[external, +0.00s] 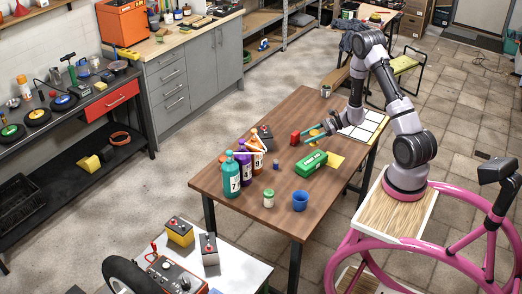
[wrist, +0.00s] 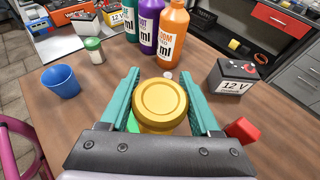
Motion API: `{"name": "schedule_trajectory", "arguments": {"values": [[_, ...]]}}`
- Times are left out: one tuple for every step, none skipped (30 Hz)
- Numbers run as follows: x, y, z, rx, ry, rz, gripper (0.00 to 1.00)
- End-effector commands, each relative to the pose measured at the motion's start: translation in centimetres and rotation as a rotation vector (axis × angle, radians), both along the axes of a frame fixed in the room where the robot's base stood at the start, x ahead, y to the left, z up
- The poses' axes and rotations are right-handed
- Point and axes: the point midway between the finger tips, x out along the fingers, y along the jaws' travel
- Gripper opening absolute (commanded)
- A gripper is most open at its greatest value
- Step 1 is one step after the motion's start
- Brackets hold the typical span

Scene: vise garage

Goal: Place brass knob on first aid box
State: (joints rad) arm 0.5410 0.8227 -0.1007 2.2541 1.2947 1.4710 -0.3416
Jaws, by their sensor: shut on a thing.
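The brass knob (wrist: 163,102), round and gold, sits between the two teal fingers of my gripper (wrist: 163,88) in the wrist view. In the external view my gripper (external: 308,136) holds the knob (external: 316,132) above the table's far right part. A green box with a white label, which looks like the first aid box (external: 312,163), lies on the table nearer the camera than my gripper. In the wrist view only a small patch of green shows beside the left finger, below the knob; the knob and gripper hide the rest.
A red block (wrist: 242,130) is right of my gripper. A battery (wrist: 236,82), several bottles (external: 232,176), a green-lidded jar (external: 269,198) and a blue cup (external: 300,201) stand on the wooden table (external: 240,206). A yellow sheet (external: 335,160) lies beside the green box.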

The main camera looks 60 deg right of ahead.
Motion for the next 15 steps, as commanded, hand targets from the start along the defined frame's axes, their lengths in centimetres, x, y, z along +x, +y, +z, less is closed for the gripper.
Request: {"name": "schedule_trajectory", "arguments": {"values": [[-0.1,0.0,-1.1,0.003,0.005,0.000,0.00],[-0.1,0.0,-1.7,0.004,0.005,0.000,0.00],[0.0,0.0,-2.5,0.004,0.004,0.000,0.00],[0.0,0.0,-3.0,0.003,0.003,0.000,0.00],[0.0,0.0,-3.4,0.003,0.003,0.000,0.00],[-0.1,0.1,-3.9,0.003,0.003,0.000,0.00],[0.0,0.0,-4.1,0.002,0.002,0.000,0.00],[0.0,0.0,-4.3,0.001,0.001,0.001,0.00],[0.0,0.0,-4.6,0.001,0.001,0.001,0.00],[0.0,0.0,-4.9,0.002,0.002,0.000,0.00],[0.0,0.0,-5.3,0.002,0.002,0.000,0.00],[0.0,0.0,-5.9,0.002,0.002,0.000,0.00],[0.0,0.1,-6.4,0.003,0.003,-0.001,0.00],[0.0,0.1,-6.9,0.003,0.003,-0.002,0.00],[0.0,0.1,-7.5,0.004,0.002,-0.001,0.00]]}}
